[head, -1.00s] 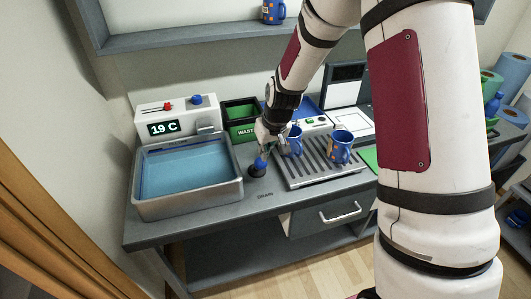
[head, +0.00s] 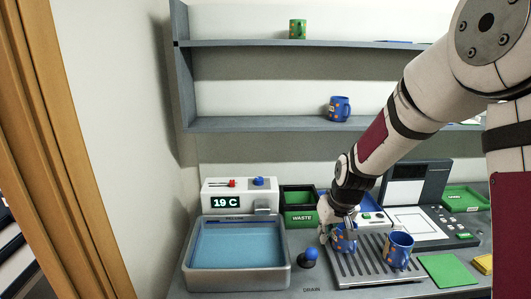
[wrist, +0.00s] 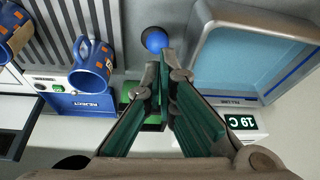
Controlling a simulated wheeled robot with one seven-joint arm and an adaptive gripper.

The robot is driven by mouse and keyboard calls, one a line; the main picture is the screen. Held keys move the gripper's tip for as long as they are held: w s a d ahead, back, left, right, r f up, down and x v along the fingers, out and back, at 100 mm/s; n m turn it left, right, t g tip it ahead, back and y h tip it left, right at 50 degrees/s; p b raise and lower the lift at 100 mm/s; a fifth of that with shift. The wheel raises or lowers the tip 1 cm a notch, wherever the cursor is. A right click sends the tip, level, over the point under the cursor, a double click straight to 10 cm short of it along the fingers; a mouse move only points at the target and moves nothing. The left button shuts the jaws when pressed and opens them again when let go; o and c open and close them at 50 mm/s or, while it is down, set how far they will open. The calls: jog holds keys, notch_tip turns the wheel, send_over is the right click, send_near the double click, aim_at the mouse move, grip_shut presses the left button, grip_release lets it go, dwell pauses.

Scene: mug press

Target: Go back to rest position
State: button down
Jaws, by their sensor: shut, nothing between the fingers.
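My gripper (head: 331,222) is shut and empty. In the head view it is over the counter, beside the left end of the drip rack and close to the left blue mug, partly covering it. In the wrist view the closed green fingers (wrist: 164,68) point toward the blue drain knob (wrist: 155,39), with nothing between them. The left blue mug (head: 344,244) and the right blue mug (head: 398,252) stand upright on the rack. I cannot tell from these views whether the gripper touches the left mug.
The water basin (head: 198,282) is left of the gripper, under the 19 C panel (head: 239,189). The slatted rack (head: 372,273) is on the right. A green waste bin (head: 299,217) stands behind. Shelves above hold a blue mug (head: 339,108) and a green mug (head: 297,29).

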jog(key=s+r+t, duration=0.1)
jog(key=s+r, duration=1.3)
jog(key=r, duration=0.2)
jog(key=s+r+m, duration=0.1)
jog(key=s+r, duration=0.2)
jog(key=s, duration=1.2)
jog(key=shift+d+r+t+h, duration=0.25)
jog(key=shift+d+t+h, duration=0.05)
jog(key=shift+d+h, duration=0.1)
